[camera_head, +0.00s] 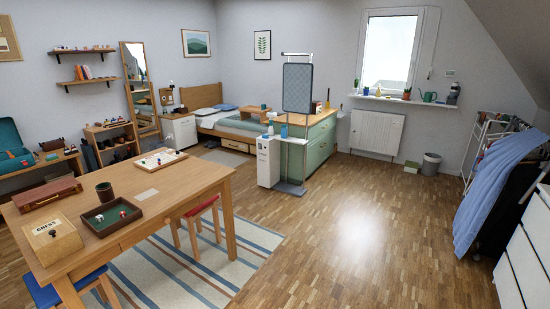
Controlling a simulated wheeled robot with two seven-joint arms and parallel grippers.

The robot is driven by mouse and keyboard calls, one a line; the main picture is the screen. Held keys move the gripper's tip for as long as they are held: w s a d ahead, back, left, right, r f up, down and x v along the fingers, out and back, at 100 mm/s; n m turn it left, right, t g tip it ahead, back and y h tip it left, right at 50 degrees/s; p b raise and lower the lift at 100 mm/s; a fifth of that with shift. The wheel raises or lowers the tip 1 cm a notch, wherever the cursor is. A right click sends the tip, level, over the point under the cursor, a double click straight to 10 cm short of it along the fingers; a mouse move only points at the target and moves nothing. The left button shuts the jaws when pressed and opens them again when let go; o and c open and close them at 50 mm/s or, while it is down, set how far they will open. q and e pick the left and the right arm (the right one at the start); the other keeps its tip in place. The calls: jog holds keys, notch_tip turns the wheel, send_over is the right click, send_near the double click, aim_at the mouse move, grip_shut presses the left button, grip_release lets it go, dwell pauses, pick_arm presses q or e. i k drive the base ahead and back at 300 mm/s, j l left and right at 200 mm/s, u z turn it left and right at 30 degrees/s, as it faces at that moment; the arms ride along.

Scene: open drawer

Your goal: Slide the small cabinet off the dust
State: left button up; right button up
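A white nightstand-like small cabinet (180,132) stands at the back left, between the mirror and the bed. A narrow white upright unit (268,165) stands on the wood floor in front of the green dresser. I cannot tell for sure which of these is the small cabinet of the task. No dust can be made out on the floor from here. Neither of my grippers is in view.
A wooden table (150,207) with games on it fills the left foreground, with stools and a striped rug (190,275) below. A green dresser (318,140) stands mid-room. A laundry rack with a blue cloth (490,190) is at right. The central floor (350,235) is clear.

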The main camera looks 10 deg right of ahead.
aim_at(314, 104)
jog(key=i+l+z, duration=0.45)
jog(key=i+z, duration=0.25)
jog(key=i, duration=0.25)
jog(key=i+z, duration=0.3)
jog(key=i, duration=2.9)
jog(key=i+l+u, duration=0.15)
jog(key=i, duration=0.35)
jog(key=i+l, duration=0.1)
jog(key=i, duration=0.45)
jog(key=i+l+u, duration=0.1)
jog(key=i+u, duration=0.25)
jog(key=i+l+u, duration=0.55)
jog(key=i+u, duration=0.15)
jog(key=i+l, duration=0.25)
jog(key=l, duration=0.15)
jog(key=i+l+u, duration=0.1)
jog(key=i+l, duration=0.4)
jog(key=l, duration=0.25)
jog(key=i+l, duration=0.25)
jog(key=l, duration=0.15)
jog(key=i+l+u, duration=0.1)
jog(key=i+l, duration=0.15)
jog(key=l, duration=0.15)
jog(key=i+l, duration=0.2)
jog(key=l, duration=0.2)
jog(key=i+l+u, duration=0.1)
jog(key=i+l, duration=0.15)
jog(key=l, duration=0.15)
